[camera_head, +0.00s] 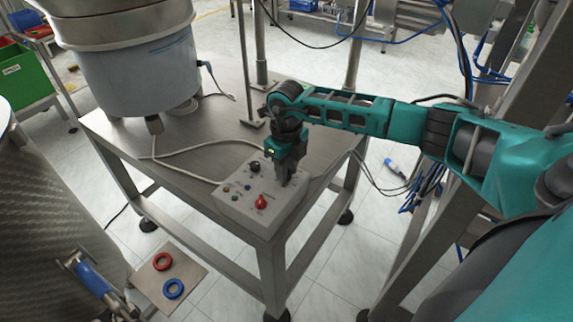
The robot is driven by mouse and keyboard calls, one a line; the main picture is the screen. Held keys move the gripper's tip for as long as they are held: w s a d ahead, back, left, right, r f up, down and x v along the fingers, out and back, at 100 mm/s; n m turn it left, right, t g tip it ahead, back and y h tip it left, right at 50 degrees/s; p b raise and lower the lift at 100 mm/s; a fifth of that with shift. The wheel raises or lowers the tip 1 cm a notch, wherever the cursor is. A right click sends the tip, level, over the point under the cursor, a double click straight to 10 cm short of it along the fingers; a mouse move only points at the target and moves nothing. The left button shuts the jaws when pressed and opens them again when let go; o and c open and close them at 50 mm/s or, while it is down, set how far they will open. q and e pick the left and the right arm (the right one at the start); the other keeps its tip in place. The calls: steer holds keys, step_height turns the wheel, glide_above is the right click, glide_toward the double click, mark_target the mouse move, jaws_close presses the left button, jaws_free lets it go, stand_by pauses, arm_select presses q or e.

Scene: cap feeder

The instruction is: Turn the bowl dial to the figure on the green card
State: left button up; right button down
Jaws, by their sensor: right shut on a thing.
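A light grey control box (232,206) sits on the front corner of the steel table. Its top carries a black knob (254,167), a red knob (261,201) and several small buttons. My right gripper (286,181) points down at the right part of the box top. It is shut on what seems to be a dial there, mostly hidden by the fingers. No figures on the box can be read. I cannot make out a green card. My left gripper is not in view.
A large round feeder bowl (140,70) stands on the steel table (215,125) at the left back. A cable runs from it to the box. A plate with a red ring (162,262) and a blue ring (173,289) is at lower left. A green bin (25,80) stands far left.

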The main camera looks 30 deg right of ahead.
steer(key=shift+r+m+p, duration=0.1)
steer(key=shift+m+p, duration=0.3)
steer(key=shift+m, duration=1.2)
steer(key=c, duration=0.9)
jaws_free()
steer(key=shift+o, duration=0.2)
step_height(320, 180, up, 13)
